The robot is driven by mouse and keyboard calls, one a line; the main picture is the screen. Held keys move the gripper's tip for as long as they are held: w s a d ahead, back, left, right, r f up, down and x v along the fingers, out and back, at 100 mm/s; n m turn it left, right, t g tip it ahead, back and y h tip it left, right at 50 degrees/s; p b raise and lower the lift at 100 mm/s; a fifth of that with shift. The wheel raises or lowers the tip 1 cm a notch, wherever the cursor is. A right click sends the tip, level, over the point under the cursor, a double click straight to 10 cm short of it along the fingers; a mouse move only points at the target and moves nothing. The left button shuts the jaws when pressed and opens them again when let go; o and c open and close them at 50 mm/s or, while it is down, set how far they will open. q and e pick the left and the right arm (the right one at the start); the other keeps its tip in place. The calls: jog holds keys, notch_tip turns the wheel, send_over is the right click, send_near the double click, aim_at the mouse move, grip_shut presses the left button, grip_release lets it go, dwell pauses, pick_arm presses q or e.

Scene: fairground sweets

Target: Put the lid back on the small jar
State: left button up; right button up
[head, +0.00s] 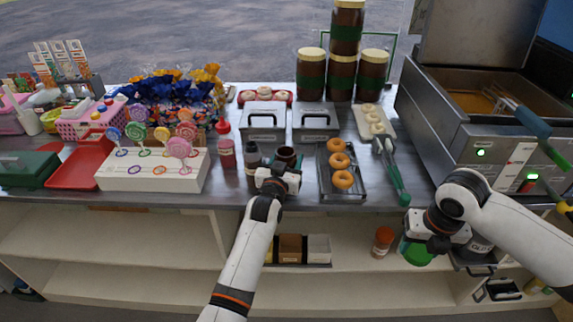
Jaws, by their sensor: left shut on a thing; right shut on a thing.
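A small dark brown jar (286,154) with an open top stands upright near the counter's front edge, left of the doughnut tray. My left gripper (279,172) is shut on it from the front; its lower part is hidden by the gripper. My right gripper (437,243) is low at the right, in front of the counter's front edge and the shelf below. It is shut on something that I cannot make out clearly. A green rounded thing (418,256) shows just below and beside it; whether they touch is unclear. I cannot clearly identify the lid.
A dark bottle (252,157) and a red-topped bottle (226,147) stand left of the jar. The doughnut tray (328,188) and green-handled tongs (394,176) lie to its right. An orange-lidded jar (382,241) stands on the lower shelf. The fryer (470,135) fills the right.

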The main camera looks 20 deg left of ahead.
pick_arm(q)
notch_tip(320, 180, up, 10)
jog(key=shift+r, duration=0.1)
dwell(0.4)
